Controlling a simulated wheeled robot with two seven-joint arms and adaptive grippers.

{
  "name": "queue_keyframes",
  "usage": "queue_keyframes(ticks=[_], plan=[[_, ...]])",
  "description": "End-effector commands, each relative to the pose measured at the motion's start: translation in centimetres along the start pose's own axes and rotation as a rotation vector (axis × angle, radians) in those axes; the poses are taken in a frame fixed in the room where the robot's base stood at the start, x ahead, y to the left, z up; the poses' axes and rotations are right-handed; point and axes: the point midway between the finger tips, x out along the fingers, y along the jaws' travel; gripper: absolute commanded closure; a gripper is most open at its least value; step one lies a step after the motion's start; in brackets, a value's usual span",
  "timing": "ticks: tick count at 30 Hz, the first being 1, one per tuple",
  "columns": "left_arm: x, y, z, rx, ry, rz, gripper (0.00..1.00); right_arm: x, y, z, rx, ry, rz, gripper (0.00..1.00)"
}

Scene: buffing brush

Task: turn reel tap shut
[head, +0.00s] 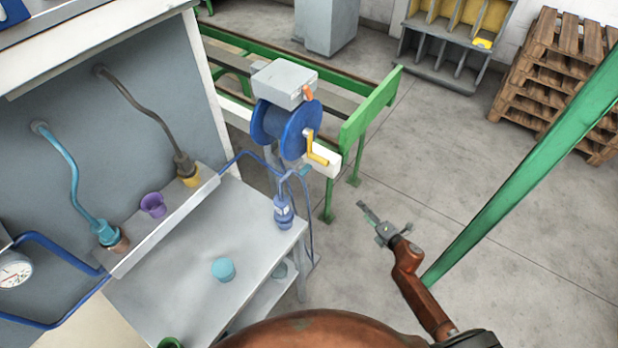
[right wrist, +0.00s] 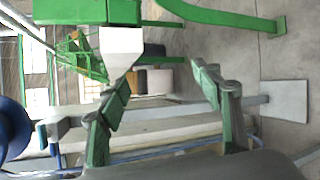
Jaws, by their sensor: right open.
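The blue hose reel (head: 284,128) stands under a grey box (head: 284,84) beside the green frame. It carries a yellow crank (head: 316,150) and, at the box, a small orange lever (head: 308,92). A small teal piece (head: 304,171), perhaps the tap handle, sits on the blue pipe below the reel; its setting is too small to tell. My right gripper (head: 372,216) is open and empty, to the lower right of the reel and apart from it. In the right wrist view the open fingers (right wrist: 162,92) show, with the blue reel (right wrist: 10,128) cut off at the left edge.
A grey bench (head: 190,270) at lower left bears a blue bottle (head: 284,212) and a teal cup (head: 223,269). A green post (head: 530,165) slants on the right.

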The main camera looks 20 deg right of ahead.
Motion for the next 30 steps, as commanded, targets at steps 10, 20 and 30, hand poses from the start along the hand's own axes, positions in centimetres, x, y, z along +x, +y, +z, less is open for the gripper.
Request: queue_keyframes(ticks=[10,20,30], plan=[[6.5,0.0,-3.0,0.012,0.027,0.001,0.6,-0.3,23.9,-4.6,-1.141,0.045,0.548,0.41],[6.5,0.2,-0.7,0.008,-0.001,0.003,0.6,1.6,27.5,-6.5,-1.258,0.031,0.603,0.41],[6.5,0.2,-0.1,0.008,-0.01,0.004,0.6,5.2,29.0,-7.9,-1.254,0.032,0.599,0.41]])
